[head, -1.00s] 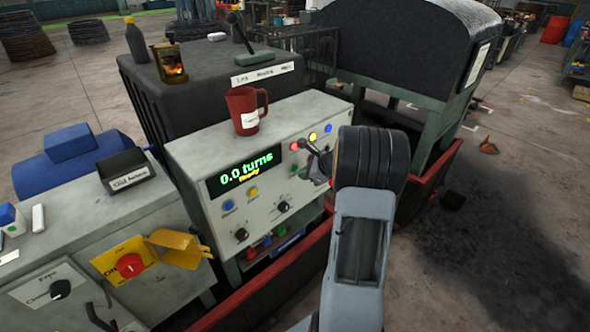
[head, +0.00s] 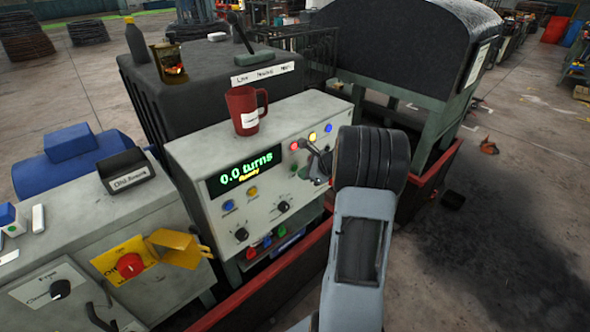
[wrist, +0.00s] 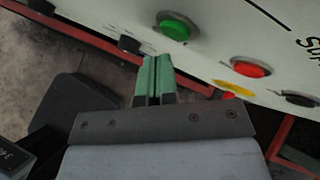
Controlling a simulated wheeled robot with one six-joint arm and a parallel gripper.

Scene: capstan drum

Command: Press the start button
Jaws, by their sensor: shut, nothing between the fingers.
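The green button (wrist: 175,27), which looks like the start button, sits on the pale control panel (wrist: 215,45) in the wrist view. My gripper (wrist: 151,62) is shut and empty, its green fingers pointing toward the panel. The fingertips appear just below the green button in the picture, with a small gap between. A red button (wrist: 250,68) is to the right of it.
A red mug (head: 246,110) stands on top of the panel. A yellow flap (head: 178,249) beside a red knob (head: 130,265) is at the lower left. A red rail (head: 290,275) runs below.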

